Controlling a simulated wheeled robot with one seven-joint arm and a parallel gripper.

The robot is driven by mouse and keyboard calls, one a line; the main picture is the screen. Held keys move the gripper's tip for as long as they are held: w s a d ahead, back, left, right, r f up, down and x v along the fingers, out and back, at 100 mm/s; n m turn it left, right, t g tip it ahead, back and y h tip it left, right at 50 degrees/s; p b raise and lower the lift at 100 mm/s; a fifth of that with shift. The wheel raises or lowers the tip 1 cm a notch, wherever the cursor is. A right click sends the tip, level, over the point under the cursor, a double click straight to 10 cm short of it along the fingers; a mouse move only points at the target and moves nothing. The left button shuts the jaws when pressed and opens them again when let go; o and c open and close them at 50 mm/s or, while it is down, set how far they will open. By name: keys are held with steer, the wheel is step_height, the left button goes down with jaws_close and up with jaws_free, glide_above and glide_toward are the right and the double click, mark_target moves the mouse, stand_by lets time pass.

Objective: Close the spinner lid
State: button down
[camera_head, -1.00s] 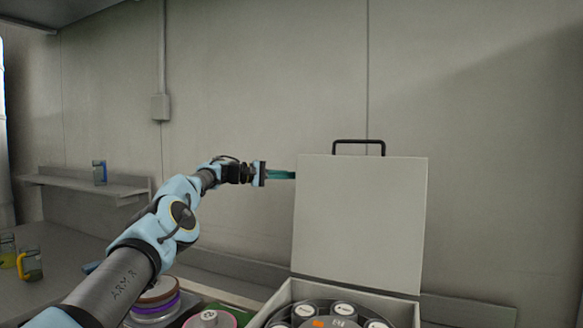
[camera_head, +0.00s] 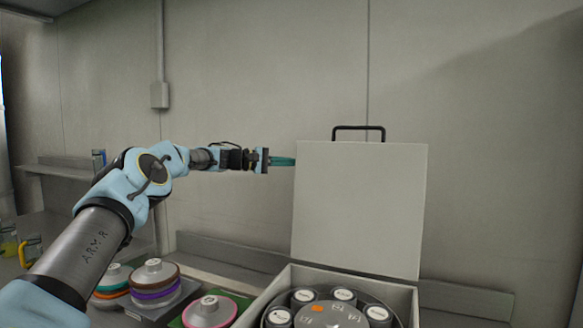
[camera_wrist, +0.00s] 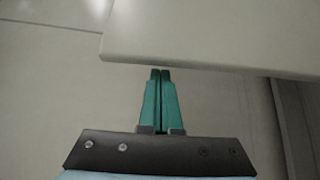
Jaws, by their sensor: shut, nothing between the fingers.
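The spinner lid (camera_head: 358,208) is a flat pale panel with a dark handle (camera_head: 358,128) on its top edge. It stands upright, open, at the back of a box-shaped spinner (camera_head: 414,309), whose round rotor holds several capped canisters. My gripper (camera_head: 292,161) is shut and empty, with teal fingers pointing right at the lid's upper left edge. In the wrist view, the shut fingertips (camera_wrist: 160,72) lie at the edge of the lid (camera_wrist: 215,35), and part of them seems covered by it. I cannot tell whether they touch it.
Stacked coloured discs (camera_head: 154,284) and a pink-rimmed disc (camera_head: 210,311) stand left of the spinner. Yellowish glass mugs (camera_head: 30,252) stand at the far left, below a wall shelf (camera_head: 65,170). A bare wall lies behind the lid.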

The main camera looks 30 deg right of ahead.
steer(key=shift+s+a, duration=0.25)
steer(key=shift+a, duration=0.05)
steer(key=shift+a, duration=0.1)
stand_by(0.3)
